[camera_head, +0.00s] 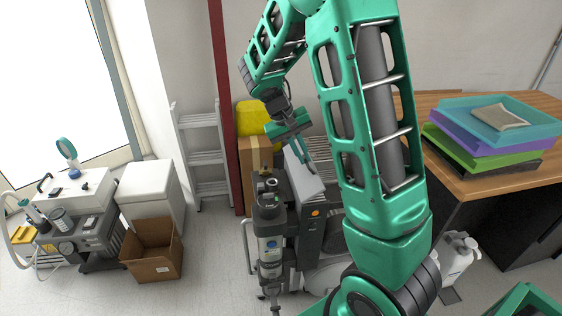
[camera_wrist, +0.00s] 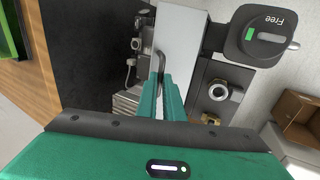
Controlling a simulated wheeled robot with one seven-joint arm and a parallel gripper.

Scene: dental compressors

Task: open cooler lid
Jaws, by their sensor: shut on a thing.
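A light grey lid panel (camera_head: 303,180) sits at the top of a dark grey upright cooler unit (camera_head: 310,235), in the middle of the head view. The panel looks tilted there. In the wrist view the lid (camera_wrist: 183,40) is a pale strip with a thin dark bent handle (camera_wrist: 161,62) at its left edge. My gripper (camera_head: 306,157) reaches down to the lid from behind. Its green fingers (camera_wrist: 162,85) are closed together around the handle. The fingers hide the lower part of the handle, and the exact grip contact is hard to see.
A dark latch marked "Free" (camera_wrist: 264,35) is right of the lid. A black cylinder device (camera_head: 268,235) stands close left of the unit. A white box (camera_head: 150,190) and an open cardboard box (camera_head: 153,252) are further left. A wooden table (camera_head: 500,175) with stacked trays is right.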

